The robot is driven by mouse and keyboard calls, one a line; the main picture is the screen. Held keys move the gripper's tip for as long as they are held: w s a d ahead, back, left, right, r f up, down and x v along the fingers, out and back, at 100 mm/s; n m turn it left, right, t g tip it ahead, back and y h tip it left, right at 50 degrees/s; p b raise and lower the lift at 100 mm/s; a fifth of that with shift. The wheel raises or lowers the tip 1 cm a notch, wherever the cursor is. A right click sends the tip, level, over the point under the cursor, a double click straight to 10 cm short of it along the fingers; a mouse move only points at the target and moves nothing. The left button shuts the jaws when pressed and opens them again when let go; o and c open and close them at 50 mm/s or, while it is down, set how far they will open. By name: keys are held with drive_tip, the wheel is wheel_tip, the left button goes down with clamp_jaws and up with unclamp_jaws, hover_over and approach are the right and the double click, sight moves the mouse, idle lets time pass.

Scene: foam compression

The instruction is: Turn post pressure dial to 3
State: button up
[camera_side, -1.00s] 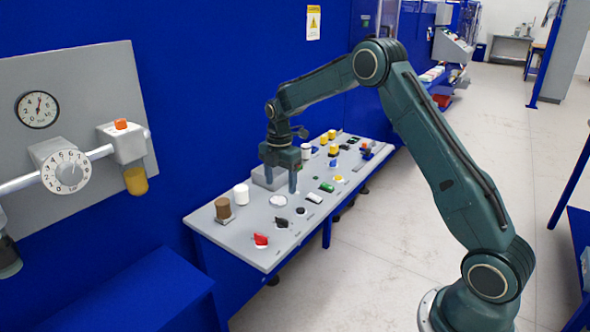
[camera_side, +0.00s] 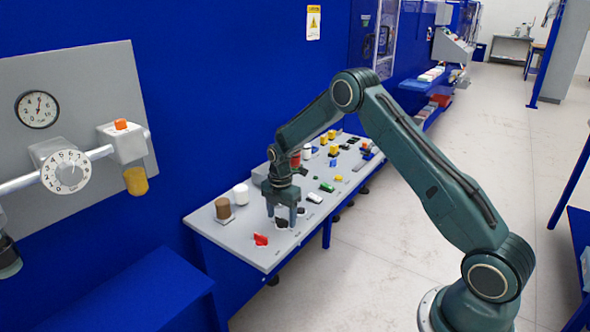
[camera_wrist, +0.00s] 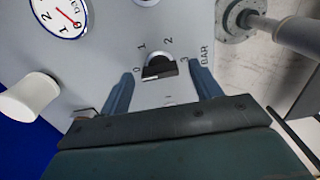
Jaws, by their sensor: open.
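The pressure dial is a black knob (camera_wrist: 160,68) on the grey panel, with printed marks 0, 1, 2, 3 and "BAR" around it in the wrist view. A white line shows on the knob, but I cannot tell for sure which number it points to. My gripper (camera_wrist: 157,88) is open, with one finger on each side of the knob and visible gaps between fingers and knob. In the side view, my gripper (camera_side: 282,216) points down over the dial (camera_side: 281,224) on the sloped panel, partly hiding it.
A round gauge (camera_wrist: 60,14) with a red needle and a white cylinder (camera_wrist: 28,96) lie left of the dial in the wrist view. A red switch (camera_side: 261,240) is in front, a brown cylinder (camera_side: 223,208) to the left, and several coloured buttons farther back.

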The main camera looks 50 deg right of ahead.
drive_tip(key=c, duration=1)
